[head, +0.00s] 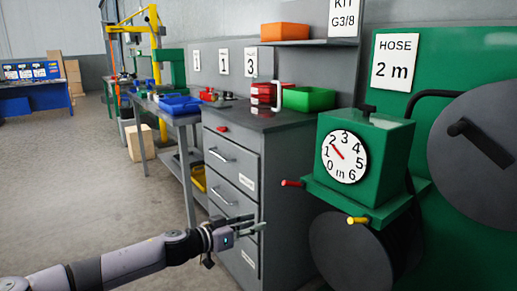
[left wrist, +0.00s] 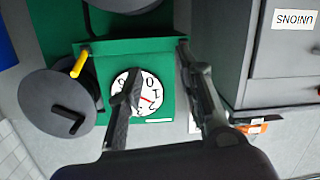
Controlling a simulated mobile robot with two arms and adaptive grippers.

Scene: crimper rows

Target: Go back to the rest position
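My left gripper (head: 254,228) extends from the lower left in the head view, in front of the grey drawer cabinet and left of the green hose machine (head: 365,160). In the left wrist view its two fingers (left wrist: 160,72) stand apart with nothing held between them. The white dial (head: 345,156) of the machine shows behind the fingers in the left wrist view (left wrist: 150,93), partly covered by one finger. My right gripper is in neither view.
The grey drawer cabinet (head: 232,178) stands close behind my left gripper. Open floor (head: 70,190) lies to the left.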

